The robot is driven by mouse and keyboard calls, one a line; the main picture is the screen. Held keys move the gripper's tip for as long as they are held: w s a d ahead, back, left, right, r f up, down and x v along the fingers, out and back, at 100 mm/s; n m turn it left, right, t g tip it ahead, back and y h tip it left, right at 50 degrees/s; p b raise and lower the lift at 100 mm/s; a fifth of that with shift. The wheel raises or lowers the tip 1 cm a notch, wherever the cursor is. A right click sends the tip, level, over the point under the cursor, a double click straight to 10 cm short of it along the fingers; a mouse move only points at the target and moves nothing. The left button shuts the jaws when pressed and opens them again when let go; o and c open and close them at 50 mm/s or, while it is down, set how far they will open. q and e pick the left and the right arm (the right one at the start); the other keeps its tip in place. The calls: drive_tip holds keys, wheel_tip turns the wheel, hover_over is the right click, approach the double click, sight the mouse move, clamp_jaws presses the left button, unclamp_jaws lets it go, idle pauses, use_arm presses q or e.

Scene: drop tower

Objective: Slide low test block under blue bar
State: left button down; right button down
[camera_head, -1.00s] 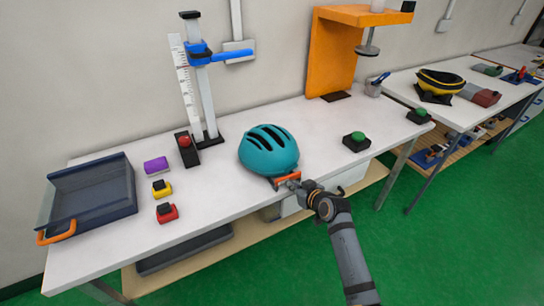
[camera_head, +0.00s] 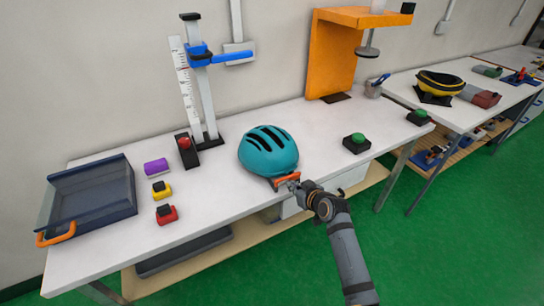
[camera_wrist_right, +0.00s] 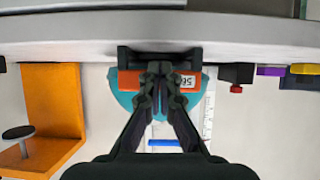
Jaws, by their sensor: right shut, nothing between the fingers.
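The blue bar (camera_head: 232,58) sticks out to the right from the upright post of the drop tower at the back of the table; a blue strip also shows in the right wrist view (camera_wrist_right: 165,143). A purple block (camera_head: 156,166), a yellow block with a black top (camera_head: 161,190) and a red block with a black top (camera_head: 166,214) stand left of the tower; I cannot tell which is the low test block. My right gripper (camera_head: 288,182) is shut and empty at the front table edge, before the teal helmet (camera_head: 268,152). My left gripper is out of view.
An orange strip (camera_wrist_right: 130,80) lies at the helmet's front, close to my right fingers. A blue-grey tray (camera_head: 128,184) is at the far left, a red button box (camera_head: 184,143) beside the tower, a green button box (camera_head: 357,141) to the right.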

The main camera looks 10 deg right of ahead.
sight(283, 173)
idle(0.4)
drive_tip(key=shift+w+a+b, duration=0.35)
drive_tip(key=shift+w+a, duration=0.05)
drive_tip(key=shift+w, duration=0.7)
drive_tip(key=shift+w+a+b, duration=0.35)
drive_tip(key=shift+w+b, duration=0.05)
drive_tip(key=shift+w, duration=0.75)
drive_tip(key=shift+w+a+b, duration=0.35)
drive_tip(key=shift+w+a, duration=0.05)
drive_tip(key=shift+w, duration=0.7)
drive_tip(key=shift+w+a+f+b, duration=0.1)
drive_tip(key=shift+w+a+b, duration=0.2)
drive_tip(key=shift+w+b, duration=0.5)
drive_tip(key=shift+w+a+r+b, duration=0.1)
drive_tip(key=shift+w+a+b, duration=0.3)
drive_tip(key=shift+w, duration=0.7)
drive_tip(key=shift+w+a+f+b, duration=0.1)
drive_tip(key=shift+w+a+b, duration=0.15)
drive_tip(key=shift+w+b, duration=0.55)
drive_tip(key=shift+w+a, duration=0.15)
drive_tip(key=shift+w, duration=0.45)
